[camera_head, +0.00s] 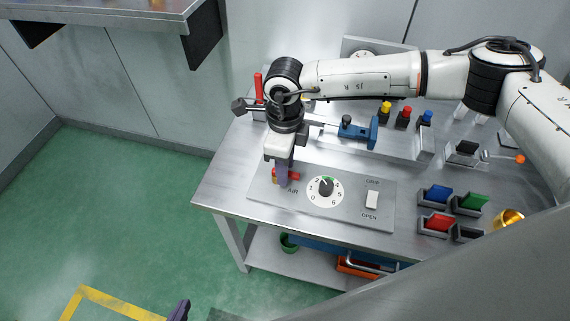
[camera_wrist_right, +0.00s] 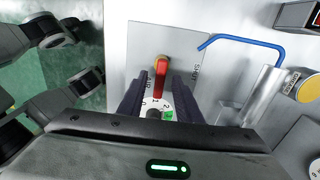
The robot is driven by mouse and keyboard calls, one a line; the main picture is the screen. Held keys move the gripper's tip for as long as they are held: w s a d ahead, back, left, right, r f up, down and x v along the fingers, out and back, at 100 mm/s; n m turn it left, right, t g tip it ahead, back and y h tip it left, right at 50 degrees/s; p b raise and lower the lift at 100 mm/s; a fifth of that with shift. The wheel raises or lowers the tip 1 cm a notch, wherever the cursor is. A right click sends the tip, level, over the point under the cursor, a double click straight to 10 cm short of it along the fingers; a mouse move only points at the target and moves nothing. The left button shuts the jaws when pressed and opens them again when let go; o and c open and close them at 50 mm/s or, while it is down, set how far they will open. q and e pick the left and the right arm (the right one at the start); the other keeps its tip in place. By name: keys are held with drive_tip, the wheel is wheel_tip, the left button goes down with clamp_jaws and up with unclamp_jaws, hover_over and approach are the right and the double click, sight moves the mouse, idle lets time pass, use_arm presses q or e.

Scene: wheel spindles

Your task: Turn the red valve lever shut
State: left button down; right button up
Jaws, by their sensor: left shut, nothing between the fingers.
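The red valve lever (camera_head: 294,176) sits on a grey panel by the "AIR" label, partly hidden behind my right gripper (camera_head: 282,180). In the right wrist view the lever (camera_wrist_right: 161,82) runs from its yellowish hub down toward the dial. The "AIR" lettering is on its left and "SHUT" on its right. My right gripper (camera_wrist_right: 161,88) is open, one finger on each side of the lever, with a narrow gap seeming to show beside it. Contact is hard to tell. My left gripper (camera_head: 180,310) is shut and empty, low over the floor, mostly out of frame.
A numbered dial (camera_head: 325,190) and a white rocker switch (camera_head: 372,199) share the panel. A blue clamp-like fixture (camera_head: 357,132) stands behind. Small coloured bins (camera_head: 436,222) are at the right.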

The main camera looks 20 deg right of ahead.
clamp_jaws()
